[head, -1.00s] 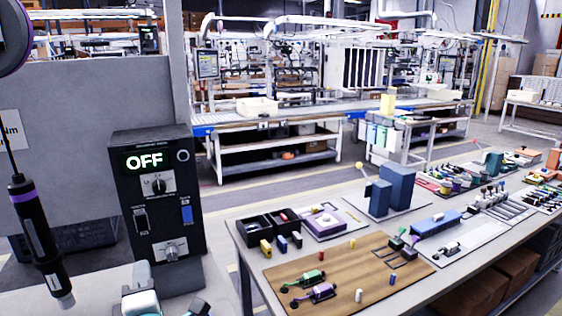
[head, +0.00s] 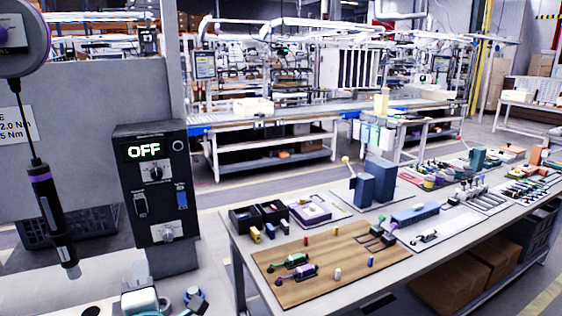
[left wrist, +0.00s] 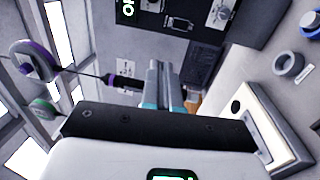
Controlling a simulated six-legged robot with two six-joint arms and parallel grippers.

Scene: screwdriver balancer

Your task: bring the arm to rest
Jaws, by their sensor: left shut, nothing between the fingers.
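My left gripper (head: 140,284) is at the bottom left of the head view, below the control box, with its fingers together and nothing between them. Its closed grey and teal fingers also show in the left wrist view (left wrist: 164,84). A black screwdriver with a purple band (head: 53,218) hangs upright on a cord from the balancer reel (head: 14,35), left of the gripper and apart from it. It also shows in the left wrist view (left wrist: 128,82). The black control box (head: 158,195) reads OFF. My right gripper is not in view.
A grey ring (left wrist: 291,65) lies on the bench right of the fingers in the left wrist view. A grey panel (head: 95,110) stands behind the control box. A table (head: 236,248) at the right holds a wooden board (head: 328,262) and many small parts.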

